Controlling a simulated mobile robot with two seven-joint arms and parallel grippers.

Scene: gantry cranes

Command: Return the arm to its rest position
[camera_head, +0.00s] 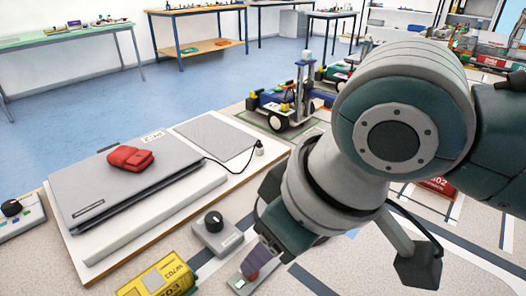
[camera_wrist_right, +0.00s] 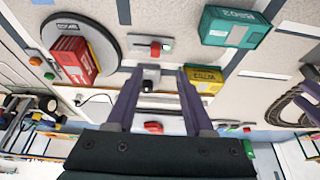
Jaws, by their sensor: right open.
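My right arm comes in from the right in the head view and covers much of that side. My right gripper (camera_head: 258,264) points down near a small control with a red cap (camera_head: 250,276), beside a box with a black knob (camera_head: 213,222). In the right wrist view the two purple fingers of my right gripper (camera_wrist_right: 160,72) stand apart with nothing held between them. The black-knob box (camera_wrist_right: 149,77) shows beyond the gap between the fingers. Whether a finger touches the red-capped control cannot be told. My left gripper is out of view.
A yellow block (camera_head: 160,278) lies at the front. A red block (camera_head: 130,158) sits on a grey plate (camera_head: 85,196). A toy vehicle (camera_head: 285,105) stands behind. The wrist view shows a teal block (camera_wrist_right: 236,27) and a red block on a round turntable (camera_wrist_right: 104,38).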

